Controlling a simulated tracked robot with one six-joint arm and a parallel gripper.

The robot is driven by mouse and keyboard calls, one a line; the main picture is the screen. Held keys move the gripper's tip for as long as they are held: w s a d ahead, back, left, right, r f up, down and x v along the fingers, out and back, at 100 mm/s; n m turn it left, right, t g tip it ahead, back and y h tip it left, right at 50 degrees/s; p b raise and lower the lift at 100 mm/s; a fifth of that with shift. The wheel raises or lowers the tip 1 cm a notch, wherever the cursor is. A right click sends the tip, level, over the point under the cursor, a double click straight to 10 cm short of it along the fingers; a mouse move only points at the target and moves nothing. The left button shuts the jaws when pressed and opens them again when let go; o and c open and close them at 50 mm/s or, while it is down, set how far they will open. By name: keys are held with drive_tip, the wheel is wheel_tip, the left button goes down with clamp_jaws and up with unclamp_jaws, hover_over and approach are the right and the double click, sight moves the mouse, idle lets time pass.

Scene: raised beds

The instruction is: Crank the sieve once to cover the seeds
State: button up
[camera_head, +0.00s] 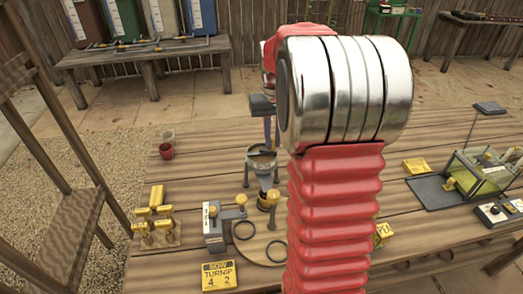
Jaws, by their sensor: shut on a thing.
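The sieve (261,161) appears to be the grey, funnel-like cup with a pale label, standing upright on legs on the wooden table. A yellow-topped part (269,199) sits below it. My gripper (267,131) shows only in part, just above the cup, beside my silver joint and red sleeve. It points down and is shut on a part at the top of the sieve, seemingly its crank. The jaws' contact and the crank are too small and covered to see clearly. The seeds cannot be made out.
A sign reading "SOW TURNIP 4 2" (219,276) stands at the front. Yellow-topped pieces (154,219) stand left, with a grey device (214,226) beside a round board with black rings. A clear-sided box (479,172) stands right. My arm covers the middle.

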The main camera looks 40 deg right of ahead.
drive_tip(key=shift+s+a, duration=0.2)
drive_tip(key=shift+a, duration=0.1)
drive_tip(key=shift+o, duration=0.2)
drive_tip(key=shift+a, duration=0.2)
drive_tip(key=shift+s+a, duration=0.2)
drive_tip(key=shift+a, duration=0.2)
drive_tip(key=shift+c, duration=0.2)
drive_tip(key=o, duration=0.7)
drive_tip(key=shift+r, duration=3.5)
